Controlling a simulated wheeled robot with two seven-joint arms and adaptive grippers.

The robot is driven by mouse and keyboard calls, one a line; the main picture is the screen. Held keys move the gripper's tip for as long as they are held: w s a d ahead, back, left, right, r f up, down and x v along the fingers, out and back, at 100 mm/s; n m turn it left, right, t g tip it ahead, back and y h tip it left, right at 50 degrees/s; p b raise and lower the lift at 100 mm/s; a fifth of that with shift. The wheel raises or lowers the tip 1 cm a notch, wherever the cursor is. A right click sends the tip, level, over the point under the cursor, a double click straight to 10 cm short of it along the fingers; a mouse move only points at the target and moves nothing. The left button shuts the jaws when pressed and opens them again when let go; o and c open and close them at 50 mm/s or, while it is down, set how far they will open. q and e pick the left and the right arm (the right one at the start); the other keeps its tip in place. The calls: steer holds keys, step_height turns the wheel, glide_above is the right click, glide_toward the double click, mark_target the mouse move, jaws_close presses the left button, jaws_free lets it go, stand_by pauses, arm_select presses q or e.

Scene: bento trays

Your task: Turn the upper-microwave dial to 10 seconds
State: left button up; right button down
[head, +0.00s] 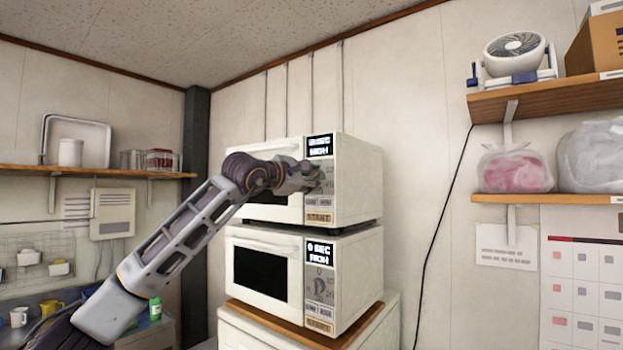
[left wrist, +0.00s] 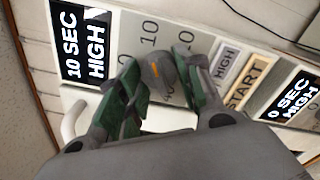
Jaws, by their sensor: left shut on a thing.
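The white upper microwave (head: 348,185) stands on top of the lower one. Its display (left wrist: 82,42) reads 10 SEC HIGH in the left wrist view; it also shows in the head view (head: 319,146). My left gripper (head: 314,177) reaches its control panel from the left and covers the dial in the head view. In the left wrist view the green-padded fingers (left wrist: 160,80) are shut on the grey dial (left wrist: 156,68), which has an orange mark. Several numbers around the dial are partly hidden by the fingers. My right gripper is not in view.
The lower microwave (head: 354,285) sits directly below on a wooden board, its display (head: 320,253) reading 0 SEC HIGH. The START button (left wrist: 243,84) is close beside my fingers. Shelves with a fan (head: 514,52) and bags are at right, clear of my arm.

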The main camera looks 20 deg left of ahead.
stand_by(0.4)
arm_select(q)
steer(key=o, duration=1)
steer(key=shift+s, duration=0.1)
steer(key=shift+v, duration=5.95)
